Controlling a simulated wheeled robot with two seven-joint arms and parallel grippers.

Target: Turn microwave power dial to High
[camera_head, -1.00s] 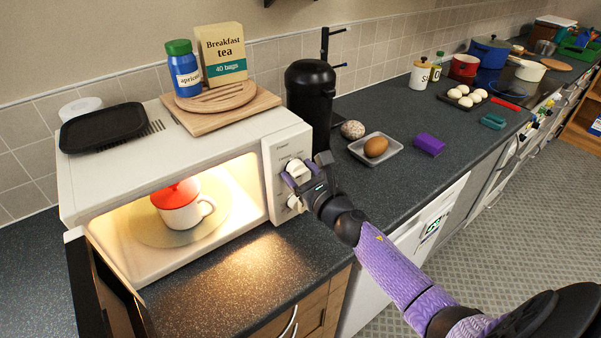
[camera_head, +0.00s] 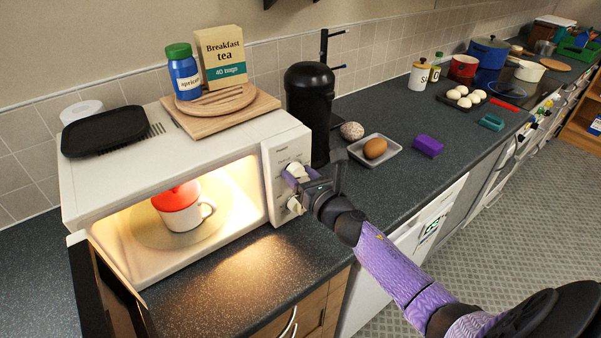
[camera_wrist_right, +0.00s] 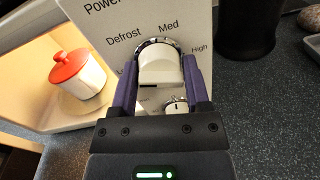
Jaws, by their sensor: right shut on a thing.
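The white microwave (camera_head: 170,150) stands on the counter with its door open and its inside lit. The upper of two dials on its control panel (camera_head: 277,153) is the power dial (camera_head: 296,169). It also shows in the right wrist view (camera_wrist_right: 158,66), under the words Defrost, Med and High; its pointer mark is hidden. My right gripper (camera_head: 298,178) is shut on this dial, its two purple fingers on either side of it in the wrist view (camera_wrist_right: 160,84). The lower dial (camera_head: 294,205) is free of the fingers. My left gripper is not in view.
A white mug with a red lid (camera_head: 182,211) sits inside the microwave. A board (camera_head: 258,103) with a tea box (camera_head: 222,56) and a jar (camera_head: 184,72) is on top. A black machine (camera_head: 309,108) stands close behind the panel. The open door (camera_head: 95,285) hangs at lower left.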

